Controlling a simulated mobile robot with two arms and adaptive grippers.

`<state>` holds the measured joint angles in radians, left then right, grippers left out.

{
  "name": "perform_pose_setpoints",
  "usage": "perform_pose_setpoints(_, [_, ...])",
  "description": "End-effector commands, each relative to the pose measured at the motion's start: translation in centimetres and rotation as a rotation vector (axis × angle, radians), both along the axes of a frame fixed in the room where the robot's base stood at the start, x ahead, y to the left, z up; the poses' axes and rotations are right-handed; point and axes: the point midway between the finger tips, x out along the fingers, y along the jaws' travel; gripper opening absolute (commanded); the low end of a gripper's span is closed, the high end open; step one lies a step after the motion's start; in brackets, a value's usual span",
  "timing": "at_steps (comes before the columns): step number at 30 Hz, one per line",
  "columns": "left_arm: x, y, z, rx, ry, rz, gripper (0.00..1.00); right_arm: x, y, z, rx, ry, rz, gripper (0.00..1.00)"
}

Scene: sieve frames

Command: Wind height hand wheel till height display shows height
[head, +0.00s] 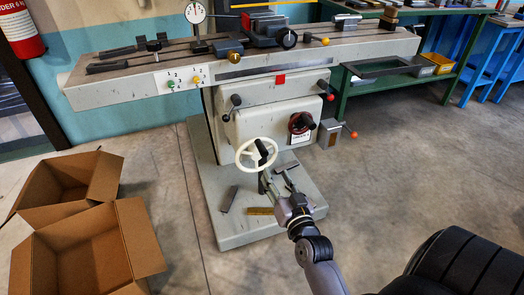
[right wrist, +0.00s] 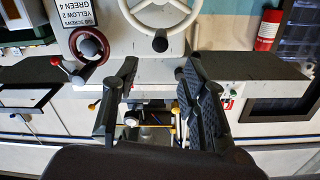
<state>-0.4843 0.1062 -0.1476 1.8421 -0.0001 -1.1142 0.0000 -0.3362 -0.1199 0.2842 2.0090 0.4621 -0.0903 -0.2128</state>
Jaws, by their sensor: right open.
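A white spoked hand wheel (head: 243,157) with a black handle (head: 262,150) is on the front of the grey machine. The wheel also shows at the top of the right wrist view (right wrist: 180,15), its handle (right wrist: 160,41) lying beyond the finger gap. A smaller dark red hand wheel (head: 297,124) sits to its upper right. Which wheel sets the height cannot be told. A round white dial (head: 195,12) stands above the machine table; its reading is too small to tell. My right gripper (head: 277,172) is open and empty, just below and right of the white wheel. My left gripper is out of view.
The machine table (head: 250,70) carries a vise and clamps. Loose bars lie on the machine base (head: 292,212). Two open cardboard boxes (head: 135,238) stand at left, a green bench (head: 445,85) at right. A placard (right wrist: 77,12) appears upside down in the wrist view.

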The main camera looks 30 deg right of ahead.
Motion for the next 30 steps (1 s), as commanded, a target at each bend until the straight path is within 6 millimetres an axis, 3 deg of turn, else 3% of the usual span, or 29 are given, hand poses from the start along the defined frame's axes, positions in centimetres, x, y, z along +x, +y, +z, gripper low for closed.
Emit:
perform_pose_setpoints(9, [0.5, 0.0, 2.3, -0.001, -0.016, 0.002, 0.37, 7.0, -1.8, 0.0, 0.000, -0.001, 0.002, 0.40])
perform_pose_setpoints(15, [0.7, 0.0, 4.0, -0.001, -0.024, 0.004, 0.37, 10.5, -2.8, -0.1, 0.001, 0.000, 0.001, 0.40])
perform_pose_setpoints(21, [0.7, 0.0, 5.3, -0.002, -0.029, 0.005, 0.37, 12.4, -3.3, -0.1, 0.000, 0.002, 0.001, 0.40])
perform_pose_setpoints(30, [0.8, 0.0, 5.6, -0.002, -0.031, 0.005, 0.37, 12.8, -3.5, -0.1, 0.000, 0.003, 0.002, 0.40])
